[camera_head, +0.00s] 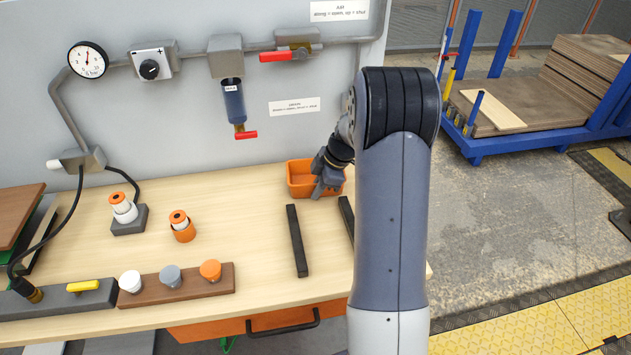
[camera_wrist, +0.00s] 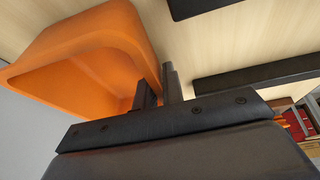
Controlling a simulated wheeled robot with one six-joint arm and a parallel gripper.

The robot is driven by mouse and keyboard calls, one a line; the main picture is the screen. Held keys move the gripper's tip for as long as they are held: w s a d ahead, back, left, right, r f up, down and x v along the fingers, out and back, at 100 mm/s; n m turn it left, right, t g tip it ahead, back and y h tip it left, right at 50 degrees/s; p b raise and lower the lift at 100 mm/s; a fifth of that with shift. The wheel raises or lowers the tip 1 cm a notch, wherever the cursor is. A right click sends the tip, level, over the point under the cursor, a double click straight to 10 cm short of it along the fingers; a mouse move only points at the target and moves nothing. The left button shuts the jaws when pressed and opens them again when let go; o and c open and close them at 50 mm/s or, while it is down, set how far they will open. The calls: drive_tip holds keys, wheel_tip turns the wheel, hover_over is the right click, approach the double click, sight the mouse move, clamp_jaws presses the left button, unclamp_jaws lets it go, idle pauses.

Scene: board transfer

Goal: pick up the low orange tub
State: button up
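The low orange tub (camera_head: 300,183) is a shallow open box at the back right of the wooden bench, just left of my arm. It looks empty and appears to rest on the bench. My gripper (camera_head: 322,186) is at the tub's front right side and hides part of its rim. In the wrist view the tub (camera_wrist: 80,50) fills the upper left. There my gripper (camera_wrist: 160,90) has its two fingers close together, one on the inner side of the tub's wall and one on the outer side, with the wall pinched between them.
Two black bars (camera_head: 297,240) lie on the bench in front of the tub. An orange holder with a white piece (camera_head: 182,228) and a grey holder (camera_head: 129,220) stand to the left. A panel with a blue-bowled filter (camera_head: 233,103) and pipes rises behind.

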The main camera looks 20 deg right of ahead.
clamp_jaws()
